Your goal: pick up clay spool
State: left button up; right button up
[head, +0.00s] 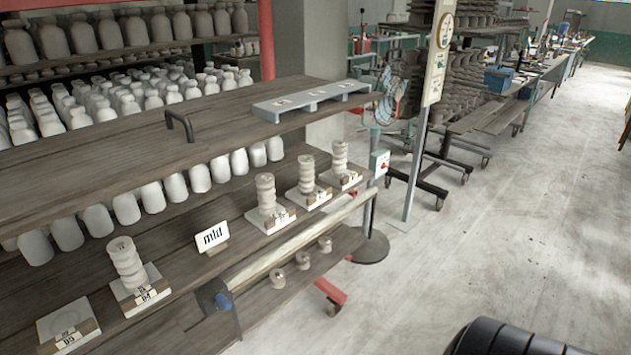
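Pale clay spools are stacked in short columns on white square boards on the middle shelf. One column (125,262) stands at the left, leaning slightly. Three more stand to the right: a near one (266,194), a middle one (306,174) and a far one (340,158). A board (60,322) at the far left bears no column. Neither of my grippers shows in the head view.
A white card (211,236) stands between the columns. Pale bottles (125,208) line the back of the shelf. A grey pallet-like rack (310,100) lies on the upper shelf (90,165). A post (420,150) stands beyond the shelf end. Concrete floor (500,240) is clear at right.

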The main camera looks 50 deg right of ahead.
aim_at(325, 242)
jog(key=z, duration=1.55)
jog(key=i+l+u, duration=0.25)
jog(key=i+l, duration=0.3)
